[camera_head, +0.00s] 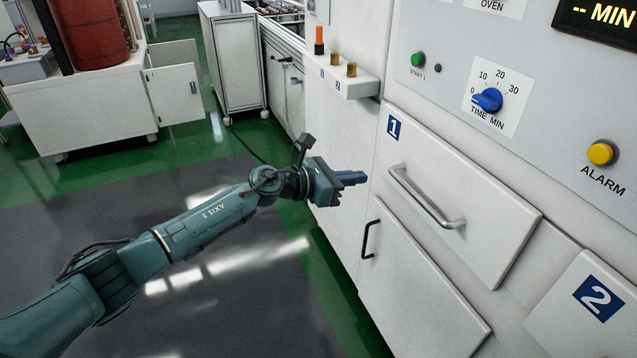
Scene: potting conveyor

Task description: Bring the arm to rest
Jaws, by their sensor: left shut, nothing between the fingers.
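My left arm (200,220) reaches in from the lower left, stretched out over the floor towards the white cabinet front. My left gripper (362,178) is shut and empty. In the picture it lies just left of the drawer marked 1 (450,190) and its bar handle (425,198). I cannot tell how far the fingertips are from the cabinet front. My right gripper is not in view.
A door with a black handle (370,238) is below drawer 1. A panel marked 2 (590,310) is at lower right. Above are a blue timer knob (487,100), a green button (418,60) and a yellow alarm button (601,153). Open floor (230,290) lies left.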

